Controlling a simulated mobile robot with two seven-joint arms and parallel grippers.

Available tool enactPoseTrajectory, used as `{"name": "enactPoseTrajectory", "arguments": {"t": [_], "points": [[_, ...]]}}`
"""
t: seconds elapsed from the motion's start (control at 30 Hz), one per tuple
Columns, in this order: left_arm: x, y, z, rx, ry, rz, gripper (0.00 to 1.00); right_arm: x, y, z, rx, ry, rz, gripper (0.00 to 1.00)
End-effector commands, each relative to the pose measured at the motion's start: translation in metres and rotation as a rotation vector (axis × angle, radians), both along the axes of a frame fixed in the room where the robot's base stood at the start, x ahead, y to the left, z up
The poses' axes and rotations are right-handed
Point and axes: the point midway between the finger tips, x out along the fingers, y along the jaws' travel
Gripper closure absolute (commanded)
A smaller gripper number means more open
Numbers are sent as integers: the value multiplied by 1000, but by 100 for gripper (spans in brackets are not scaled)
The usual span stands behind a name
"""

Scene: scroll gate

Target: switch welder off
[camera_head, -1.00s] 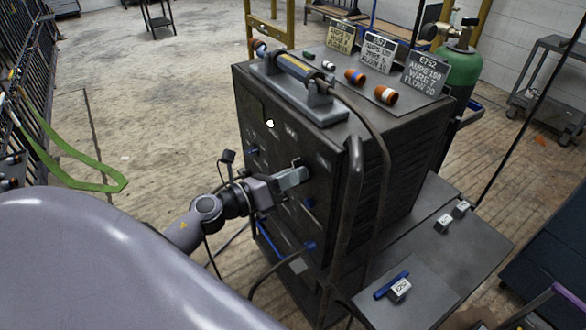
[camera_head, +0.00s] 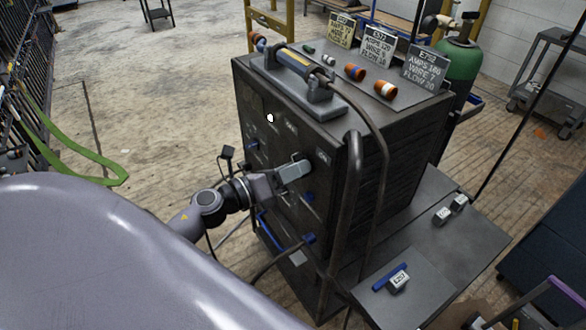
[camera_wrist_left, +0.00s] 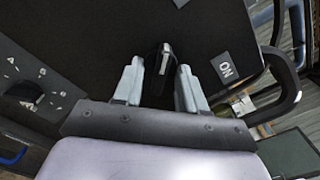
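The welder (camera_head: 345,110) is a dark box on a cart, with a handle bar and torch on top. My left gripper (camera_head: 300,168) is at its front panel, near the upper right of that face. In the left wrist view, the gripper (camera_wrist_left: 160,68) is open, with one finger on each side of a black switch (camera_wrist_left: 163,58). Narrow gaps show beside the switch, so I see no clear grip. A grey ON label (camera_wrist_left: 225,69) is on the panel to the right of the switch. In the head view the gripper hides the switch. My right gripper is not in view.
A black knob (camera_wrist_left: 25,92) with markings is at left in the left wrist view. A curved bar (camera_head: 352,190) stands at the welder's front right corner. Coloured caps (camera_head: 385,89) and signs (camera_head: 427,68) are on top. A green cylinder (camera_head: 460,60) stands behind.

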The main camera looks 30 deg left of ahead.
Motion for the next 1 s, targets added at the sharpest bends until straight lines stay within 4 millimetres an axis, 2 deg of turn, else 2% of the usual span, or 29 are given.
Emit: {"name": "enactPoseTrajectory", "arguments": {"t": [0.37,0.8,1.0], "points": [[-6,3,-1,3,0,2,60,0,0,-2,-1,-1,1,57],[-56,23,-2,1,0,1,60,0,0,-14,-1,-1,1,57],[-66,27,0,2,0,-1,60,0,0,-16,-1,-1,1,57]]}}
